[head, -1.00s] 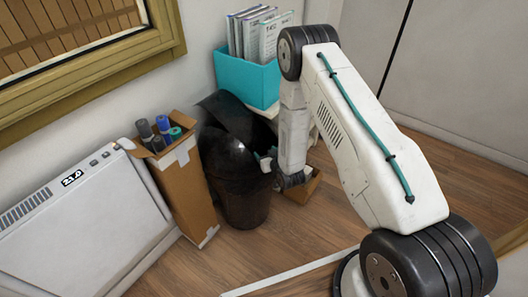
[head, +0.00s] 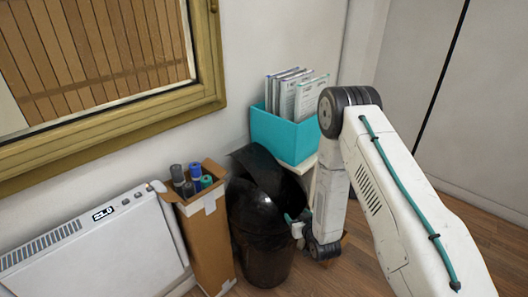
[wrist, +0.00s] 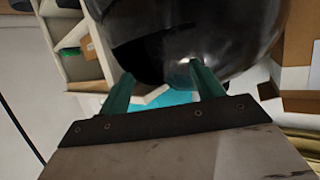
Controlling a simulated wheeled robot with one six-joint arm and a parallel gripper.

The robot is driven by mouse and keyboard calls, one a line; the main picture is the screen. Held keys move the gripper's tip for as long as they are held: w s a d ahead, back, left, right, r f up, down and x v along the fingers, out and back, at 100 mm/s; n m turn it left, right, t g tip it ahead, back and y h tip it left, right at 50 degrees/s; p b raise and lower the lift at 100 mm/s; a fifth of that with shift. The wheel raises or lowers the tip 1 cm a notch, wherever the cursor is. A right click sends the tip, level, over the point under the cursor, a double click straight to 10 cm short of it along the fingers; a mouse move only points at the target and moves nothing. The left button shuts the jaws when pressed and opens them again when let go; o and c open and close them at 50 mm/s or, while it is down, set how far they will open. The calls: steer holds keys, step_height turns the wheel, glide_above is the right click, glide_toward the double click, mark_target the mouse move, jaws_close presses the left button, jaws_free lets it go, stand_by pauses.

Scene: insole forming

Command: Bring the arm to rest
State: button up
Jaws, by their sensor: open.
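My gripper (head: 293,217) is at the right side of the black bin, low on my white arm. In the wrist view its two teal fingers (wrist: 160,70) stand apart with nothing between them. The glossy dark bin (wrist: 190,35) fills the space just beyond the fingertips; I cannot tell whether they touch it. In the head view the bin (head: 262,222) stands upright on the floor, with its lid (head: 262,170) tilted up. My arm bends down from a high elbow, and its lower links pass in front of a small brown box.
A teal box (head: 285,135) of folders stands behind the bin on a pale surface. A cardboard box (head: 208,245) with several rolled tubes stands left of the bin, beside a white heater (head: 95,250). Wooden floor (head: 490,225) lies open at the right.

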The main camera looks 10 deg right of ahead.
step_height(320, 180, up, 23)
steer(key=d+g+h, duration=0.1)
steer(key=g, duration=0.4)
steer(key=s+r+m+g, duration=0.1)
steer(key=s+r+g, duration=0.3)
steer(key=s+r, duration=1.45)
steer(key=s+r+g, duration=0.3)
steer(key=s, duration=1.6)
steer(key=shift+s+g, duration=0.4)
